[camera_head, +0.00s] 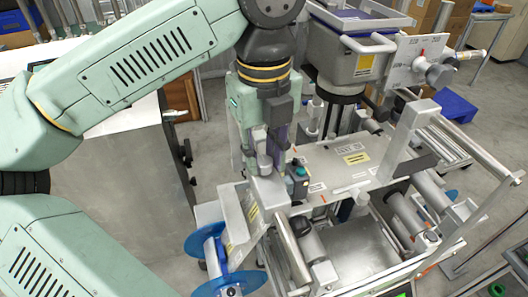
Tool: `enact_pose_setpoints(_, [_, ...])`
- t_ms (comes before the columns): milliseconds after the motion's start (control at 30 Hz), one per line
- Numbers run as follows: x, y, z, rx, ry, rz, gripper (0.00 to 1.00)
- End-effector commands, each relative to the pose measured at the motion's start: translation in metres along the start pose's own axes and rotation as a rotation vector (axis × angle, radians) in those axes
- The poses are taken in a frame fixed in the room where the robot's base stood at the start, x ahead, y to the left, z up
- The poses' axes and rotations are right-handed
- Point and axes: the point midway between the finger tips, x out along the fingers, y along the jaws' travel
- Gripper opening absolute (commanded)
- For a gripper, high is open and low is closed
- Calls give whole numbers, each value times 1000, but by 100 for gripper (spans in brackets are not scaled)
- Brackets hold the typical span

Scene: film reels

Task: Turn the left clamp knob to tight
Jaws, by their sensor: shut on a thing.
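My gripper (264,152) points down at the middle of the camera_head view, over the left end of the grey machine. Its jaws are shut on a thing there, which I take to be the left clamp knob. The fingers and wrist hide most of the knob, so its turn position cannot be read. The grey clamp block (267,192) shows just below the fingers.
A small dark box with a teal top (297,172) stands close to the right of my gripper. The flat machine top (340,158) spreads to the right. Blue reels (207,240) hang at the lower left. A grey head unit (345,55) rises behind.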

Motion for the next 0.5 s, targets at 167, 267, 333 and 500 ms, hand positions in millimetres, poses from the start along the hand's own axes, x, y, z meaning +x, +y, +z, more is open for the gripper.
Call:
enact_pose_setpoints(167, [1, 0, 0, 54, -2, 0, 0])
enact_pose_setpoints(267, [2, 0, 0, 112, -2, -1, 0])
enact_pose_setpoints(333, [2, 0, 0, 163, -1, -1, 0])
enact_pose_setpoints(500, [2, 0, 0, 314, -1, -1, 0])
